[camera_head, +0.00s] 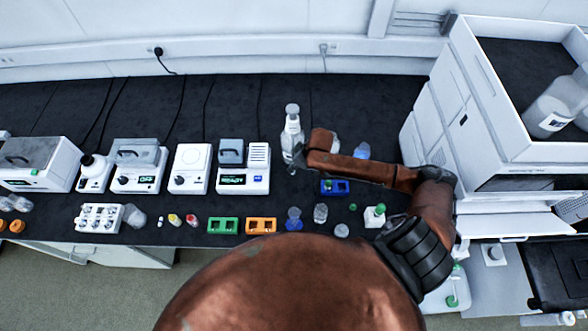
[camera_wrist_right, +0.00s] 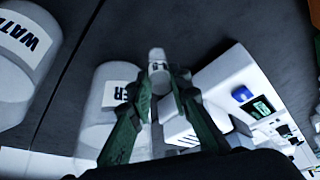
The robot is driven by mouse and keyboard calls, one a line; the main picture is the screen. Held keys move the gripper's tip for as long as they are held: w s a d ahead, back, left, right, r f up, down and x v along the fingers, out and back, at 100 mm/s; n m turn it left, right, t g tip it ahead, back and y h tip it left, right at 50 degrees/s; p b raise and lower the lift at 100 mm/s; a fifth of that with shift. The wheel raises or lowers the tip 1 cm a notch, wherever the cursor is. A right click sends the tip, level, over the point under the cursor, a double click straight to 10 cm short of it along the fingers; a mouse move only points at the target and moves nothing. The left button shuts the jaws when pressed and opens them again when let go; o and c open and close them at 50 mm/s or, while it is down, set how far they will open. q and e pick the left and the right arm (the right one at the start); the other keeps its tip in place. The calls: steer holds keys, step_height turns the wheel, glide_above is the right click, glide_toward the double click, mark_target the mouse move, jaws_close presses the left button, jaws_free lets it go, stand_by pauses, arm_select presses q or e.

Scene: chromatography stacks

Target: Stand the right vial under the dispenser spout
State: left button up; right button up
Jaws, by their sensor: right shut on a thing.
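My right arm reaches in from the right in the head view. Its gripper (camera_head: 298,158) is low beside a tall white labelled bottle (camera_head: 292,128), which looks like the dispenser. In the right wrist view, the green fingers of my right gripper (camera_wrist_right: 161,92) are closed around a small pale vial with a white top (camera_wrist_right: 158,72). A large bottle with a partly hidden label (camera_wrist_right: 108,95) is just left of the fingers. The spout cannot be made out, so I cannot tell whether the vial is under it. My left gripper is not in view.
A bottle labelled WATER (camera_wrist_right: 25,45) is farther left in the wrist view. A device with a green display (camera_head: 231,180) stands left of the gripper. A blue rack (camera_head: 335,187), an orange rack (camera_head: 261,225) and small bottles are nearer the front. A white cabinet (camera_head: 450,110) stands right.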

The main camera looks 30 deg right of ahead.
steer(key=shift+f, duration=1.15)
steer(key=shift+f, duration=0.15)
steer(key=o, duration=0.8)
steer(key=shift+s+r+p, duration=0.1)
steer(key=shift+r+p, duration=0.2)
steer(key=shift+r, duration=0.1)
steer(key=p+v, duration=1.1)
steer(key=p, duration=0.2)
steer(key=shift+r, duration=0.25)
